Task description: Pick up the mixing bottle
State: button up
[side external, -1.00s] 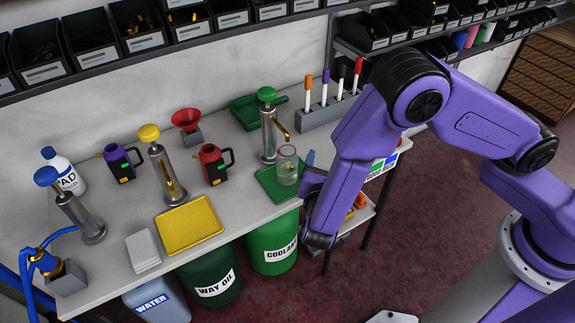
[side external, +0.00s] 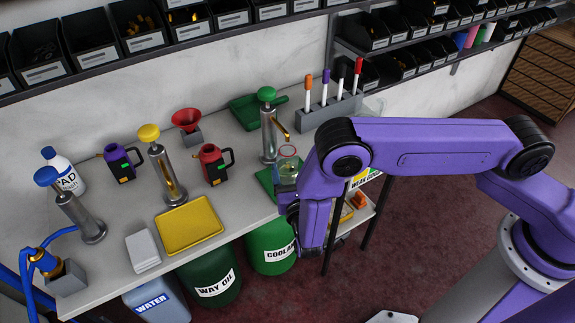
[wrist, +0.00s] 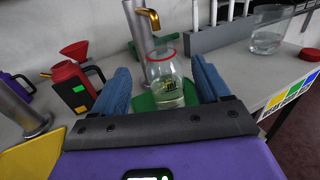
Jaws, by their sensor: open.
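The mixing bottle, a clear jar with a red rim and some pale liquid, stands upright on a green tray (wrist: 145,103) in the wrist view (wrist: 166,85). In the side view the jar (side external: 286,172) is partly covered by my purple arm. My gripper (wrist: 161,68) is open, with one blue finger on each side of the jar in the wrist view. A gap shows between each finger and the jar. The fingers are mostly hidden in the side view.
A metal pump with a green knob (side external: 267,96) and brass spout stands just behind the jar. A marker rack (side external: 330,112) is behind to the right. A red jug (side external: 212,163) and yellow tray (side external: 190,226) lie left. Another clear container (wrist: 266,40) stands right.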

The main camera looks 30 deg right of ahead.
aim_at(286, 144)
jog(key=x, duration=1)
jog(key=shift+s, duration=0.1)
grip_shut()
jog(key=shift+r, duration=0.15)
